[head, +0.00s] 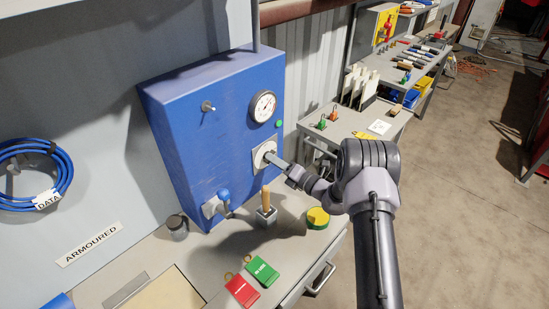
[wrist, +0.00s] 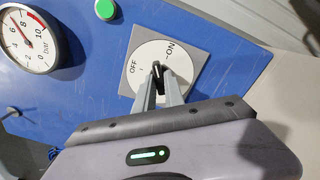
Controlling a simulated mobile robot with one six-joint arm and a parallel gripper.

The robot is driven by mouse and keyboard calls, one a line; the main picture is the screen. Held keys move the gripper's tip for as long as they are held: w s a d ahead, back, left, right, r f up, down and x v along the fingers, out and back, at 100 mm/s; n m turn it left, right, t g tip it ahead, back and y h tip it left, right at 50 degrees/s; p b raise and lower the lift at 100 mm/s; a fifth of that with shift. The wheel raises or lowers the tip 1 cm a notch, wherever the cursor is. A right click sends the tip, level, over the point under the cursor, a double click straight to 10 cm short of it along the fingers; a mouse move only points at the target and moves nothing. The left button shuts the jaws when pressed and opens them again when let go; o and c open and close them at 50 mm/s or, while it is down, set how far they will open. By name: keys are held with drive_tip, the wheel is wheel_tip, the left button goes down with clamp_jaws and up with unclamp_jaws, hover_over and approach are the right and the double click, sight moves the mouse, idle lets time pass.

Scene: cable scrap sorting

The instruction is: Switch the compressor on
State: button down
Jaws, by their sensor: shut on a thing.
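The compressor (head: 180,130) is a blue box on the bench against the wall. Its rotary switch (head: 259,153) is low on the front, right of centre; in the wrist view, its pale disc (wrist: 183,66) on a grey square plate carries the words OFF and ON. My gripper (head: 268,160) reaches it from the right. In the wrist view, my gripper (wrist: 161,76) is shut on the small dark knob (wrist: 157,67) at the disc's middle. The fingers cover much of the knob, so I cannot tell for sure which word it points to.
A pressure gauge (head: 262,106) and a green round button or lamp (head: 279,124) sit above the switch. A blue-handled valve (head: 223,196) is lower left.

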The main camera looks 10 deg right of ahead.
drive_tip(key=m+p, duration=0.1)
drive_tip(key=m, duration=0.5)
drive_tip(key=shift+p, duration=0.3)
drive_tip(key=shift+m, duration=0.4)
drive_tip(key=c, duration=1.4)
unclamp_jaws()
drive_tip(key=shift+c, duration=0.2)
drive_tip(key=p+v, duration=0.2)
drive_tip(key=v, duration=1.5)
drive_tip(key=shift+s+p, duration=0.2)
drive_tip(key=shift+p, duration=0.1)
drive_tip(key=shift+d, duration=0.1)
